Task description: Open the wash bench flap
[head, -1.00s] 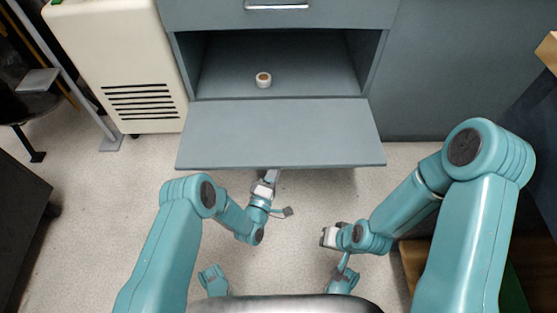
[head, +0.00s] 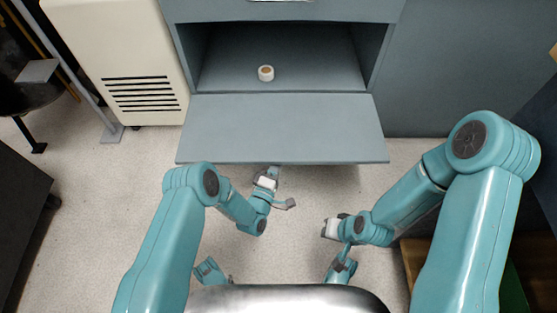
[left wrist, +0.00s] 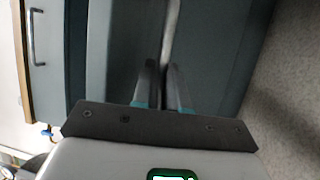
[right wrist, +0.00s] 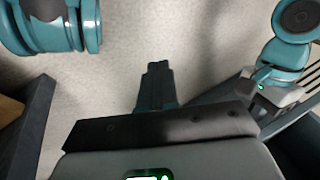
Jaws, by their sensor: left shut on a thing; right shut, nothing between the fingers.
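The wash bench flap (head: 285,128) is a flat grey-blue panel, hinged at the bottom of an open compartment. It is folded down and out, with its inner face up, and looks about level. My left gripper (head: 274,170) is at and partly under the flap's front edge, left of its middle. In the left wrist view its fingers (left wrist: 162,72) are shut at a pale strip along the flap; the exact grip is hard to make out. My right gripper (head: 326,228) is below the flap, apart from it. In the right wrist view its fingers (right wrist: 157,70) are together and empty.
A small white roll with a brown centre (head: 266,73) stands in the open compartment (head: 320,60). A cream cabinet with vents (head: 115,60) stands at left. A wooden item (head: 418,262) is at lower right. Speckled floor is clear below the flap.

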